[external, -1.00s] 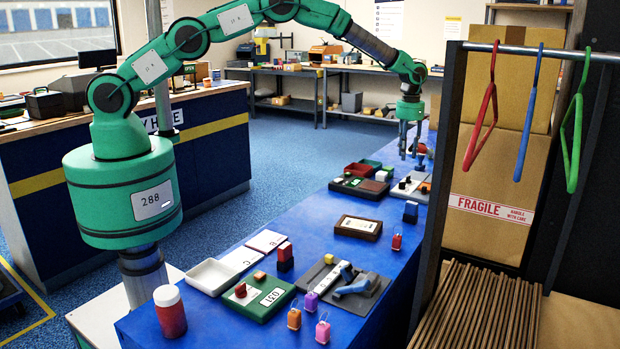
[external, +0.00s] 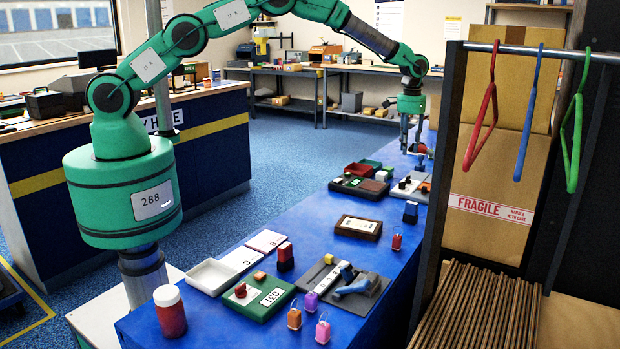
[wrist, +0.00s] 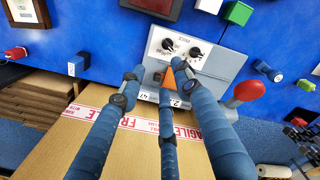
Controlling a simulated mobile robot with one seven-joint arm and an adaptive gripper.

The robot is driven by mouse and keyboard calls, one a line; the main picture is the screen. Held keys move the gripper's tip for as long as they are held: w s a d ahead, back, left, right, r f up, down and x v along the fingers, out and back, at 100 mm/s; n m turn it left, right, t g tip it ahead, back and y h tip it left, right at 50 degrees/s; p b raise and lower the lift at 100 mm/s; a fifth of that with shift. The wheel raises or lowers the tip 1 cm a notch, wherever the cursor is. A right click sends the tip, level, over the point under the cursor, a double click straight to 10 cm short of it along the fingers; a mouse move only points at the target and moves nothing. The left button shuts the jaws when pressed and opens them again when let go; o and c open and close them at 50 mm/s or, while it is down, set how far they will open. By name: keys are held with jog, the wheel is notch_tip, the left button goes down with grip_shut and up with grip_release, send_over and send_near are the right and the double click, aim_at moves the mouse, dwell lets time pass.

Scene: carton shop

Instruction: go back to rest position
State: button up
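My gripper (external: 411,146) hangs fingers-down above the far end of the blue table (external: 262,236). Its blue-grey fingers are apart, with nothing seen held between them. In the wrist view the fingers (wrist: 160,75) reach over a grey device (wrist: 225,65) with black dials, a small number plate and a red ball-ended lever (wrist: 250,90). An orange wedge-like piece (wrist: 168,76) shows between the fingers, and I cannot tell if it belongs to the device. The gripper appears clear of the tabletop.
A rack with hangers (external: 482,105) and a tall carton (external: 500,170) stands right of the table. A brown-framed tray (external: 358,227), a green scale-like box (external: 265,300), a white tray (external: 212,276) and a red jar (external: 170,311) stand on the table. Blue floor lies open at left.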

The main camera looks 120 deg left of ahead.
jog(key=w+d+r+m+t, duration=0.1)
jog(key=w+d+r+m, duration=0.25)
jog(key=d+r, duration=1.65)
jog(key=s+d+r+m+t+y, duration=0.1)
jog(key=s+d+r, duration=0.2)
jog(key=d+r, duration=0.6)
jog(key=s+d+r+m, duration=0.1)
jog(key=s+d+r, duration=0.2)
jog(key=d+r, duration=0.65)
jog(key=s+d+r+m+t, duration=0.1)
jog(key=s+d+r, duration=0.1)
jog(key=s+d, duration=0.65)
jog(key=s+d+r+m+t, duration=0.1)
jog(key=s+d+m, duration=0.1)
jog(key=s+d, duration=0.65)
jog(key=s+d+f+m+t+h, duration=0.1)
jog(key=s+d+f+m, duration=0.2)
jog(key=s+d, duration=1)
jog(key=s+f, duration=0.1)
jog(key=s, duration=0.2)
jog(key=shift+s+d+f, duration=0.25)
jog(key=shift+d+f, duration=0.05)
jog(key=shift+d, duration=0.1)
